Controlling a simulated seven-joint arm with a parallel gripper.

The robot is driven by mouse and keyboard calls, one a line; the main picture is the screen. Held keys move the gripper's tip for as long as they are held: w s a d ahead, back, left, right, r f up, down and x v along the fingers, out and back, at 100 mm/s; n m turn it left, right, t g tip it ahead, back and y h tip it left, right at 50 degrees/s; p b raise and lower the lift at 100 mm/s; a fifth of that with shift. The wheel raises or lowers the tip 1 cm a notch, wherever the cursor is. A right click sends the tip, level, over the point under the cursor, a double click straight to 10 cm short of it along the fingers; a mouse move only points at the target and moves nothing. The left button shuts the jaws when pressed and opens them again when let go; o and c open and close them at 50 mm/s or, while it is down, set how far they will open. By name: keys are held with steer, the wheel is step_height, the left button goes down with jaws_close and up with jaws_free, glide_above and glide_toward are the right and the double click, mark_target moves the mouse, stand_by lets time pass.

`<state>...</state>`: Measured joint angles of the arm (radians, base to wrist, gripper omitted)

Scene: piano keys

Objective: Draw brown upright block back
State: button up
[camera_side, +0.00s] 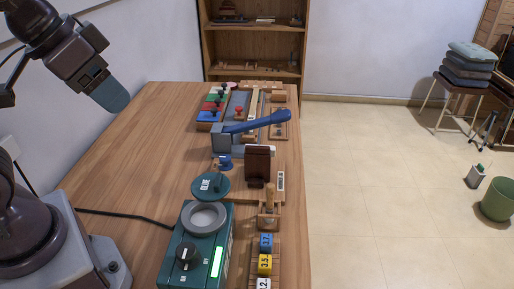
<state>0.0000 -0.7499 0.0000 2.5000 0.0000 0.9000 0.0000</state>
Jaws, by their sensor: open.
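The brown upright block (257,164) stands on a wooden board near the right edge of the table, just in front of the blue lever. My gripper (112,96) is high at the upper left, well above the table and far from the block. It is open and nothing shows in it. The block's far side and base details are hidden or too small to tell.
A long blue-handled lever (262,121) lies behind the block. A teal box (196,245) with a grey ring and a dark knob stands in front, beside numbered blocks (265,262). Coloured knobbed pieces (211,107) are farther back. The table's left part (150,130) is clear.

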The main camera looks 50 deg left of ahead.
steer(key=shift+f, duration=0.2)
steer(key=c, duration=0.4)
steer(key=m+g, duration=0.6)
steer(key=m, duration=0.3)
glide_above(258, 147)
step_height(258, 147, down, 12)
step_height(258, 147, down, 12)
steer(key=shift+a, duration=0.1)
